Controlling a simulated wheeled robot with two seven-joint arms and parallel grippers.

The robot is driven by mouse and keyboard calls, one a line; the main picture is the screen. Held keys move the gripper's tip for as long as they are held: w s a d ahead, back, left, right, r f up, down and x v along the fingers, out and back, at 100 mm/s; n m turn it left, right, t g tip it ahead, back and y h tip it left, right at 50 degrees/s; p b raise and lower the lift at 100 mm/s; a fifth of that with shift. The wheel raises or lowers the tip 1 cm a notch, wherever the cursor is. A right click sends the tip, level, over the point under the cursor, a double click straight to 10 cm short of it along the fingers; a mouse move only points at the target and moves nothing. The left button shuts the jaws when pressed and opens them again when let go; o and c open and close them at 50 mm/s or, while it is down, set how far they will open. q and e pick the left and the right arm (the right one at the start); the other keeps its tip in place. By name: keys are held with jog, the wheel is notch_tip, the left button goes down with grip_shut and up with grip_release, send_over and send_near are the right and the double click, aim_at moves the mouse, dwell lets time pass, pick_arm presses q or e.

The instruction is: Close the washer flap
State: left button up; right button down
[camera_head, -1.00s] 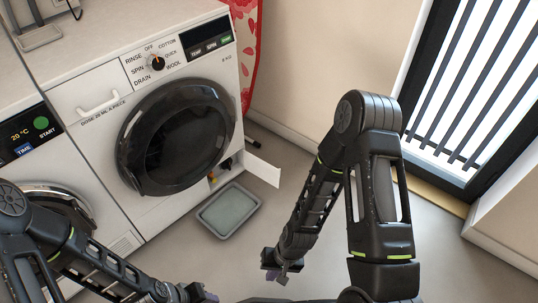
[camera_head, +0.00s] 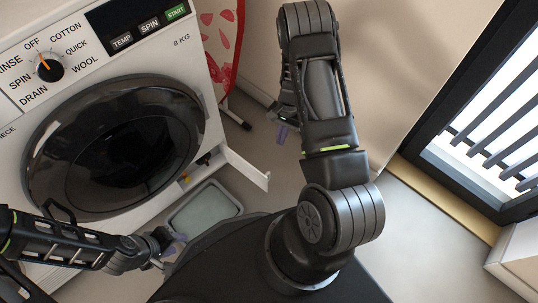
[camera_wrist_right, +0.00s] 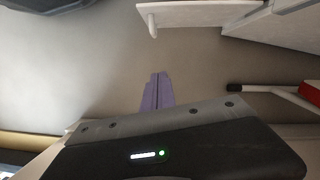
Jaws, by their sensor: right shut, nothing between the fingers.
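The washer flap (camera_head: 245,170) is a small white panel low on the washer's right front corner. It stands open, swung out to the right over the floor. Beside it is the opening (camera_head: 187,178), with small yellow and red parts inside. My right gripper (camera_head: 282,133) is beyond the flap, up and right of it and apart from it. In the right wrist view its purple fingers (camera_wrist_right: 157,92) are together and empty; a white panel with a short peg (camera_wrist_right: 190,14) shows at the top. My left gripper (camera_head: 170,250) is low, by the grey tray; its jaw gap is unclear.
The white washer (camera_head: 190,65) has its dark round door (camera_head: 115,140) shut. A shallow grey tray (camera_head: 207,210) lies on the floor below the flap. A red patterned ironing board (camera_head: 222,50) leans behind. Wall and barred window (camera_head: 490,130) are at right.

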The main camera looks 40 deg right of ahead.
jog(key=shift+a+f, duration=0.1)
jog(key=s+a+f+b, duration=0.3)
jog(key=a+f+b, duration=0.1)
jog(key=f, duration=0.5)
jog(key=shift+a+f, duration=0.2)
jog(key=shift+a, duration=0.65)
jog(key=shift+a, duration=0.15)
